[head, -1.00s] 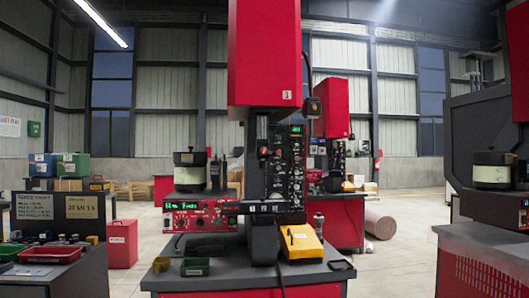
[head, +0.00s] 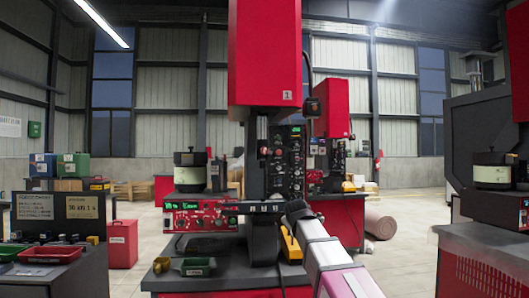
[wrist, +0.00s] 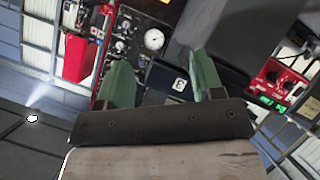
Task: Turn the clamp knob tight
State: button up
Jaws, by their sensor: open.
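The machine's dark control panel (head: 290,165) stands upright beside a dark column (head: 262,185), with several small knobs, lamps and gauges. I cannot tell which of these, if any, is the clamp knob. The panel also shows tilted in the wrist view (wrist: 122,45), with a round white gauge (wrist: 154,39). My gripper (wrist: 163,75) is open, its two green fingers apart and nothing held. A black box-like part (wrist: 166,82) shows between the fingers, beyond them. In the head view my gripper (head: 297,209) is a dark shape in front of the bench; its fingers are not clear.
A red control box (head: 200,214) with a green display sits left of the column, under a dark-and-cream bowl feeder (head: 190,172). A yellow item (head: 291,246) is partly behind my arm. A green tray (head: 198,267) lies on the grey bench. Open floor lies right of it.

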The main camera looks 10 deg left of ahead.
jog(key=a+r+n+t+y, duration=0.1)
jog(key=a+r, duration=0.2)
jog(key=r, duration=0.4)
jog(key=a+r+n+t, duration=0.1)
jog(key=a+r, duration=0.2)
jog(key=r, duration=0.4)
jog(key=n+t+y, duration=0.2)
jog(key=t, duration=0.1)
send_near(265, 150)
jog(key=x, duration=0.9)
jog(key=shift+w+a, duration=0.2)
jog(key=shift+w, duration=0.2)
jog(key=c, duration=0.9)
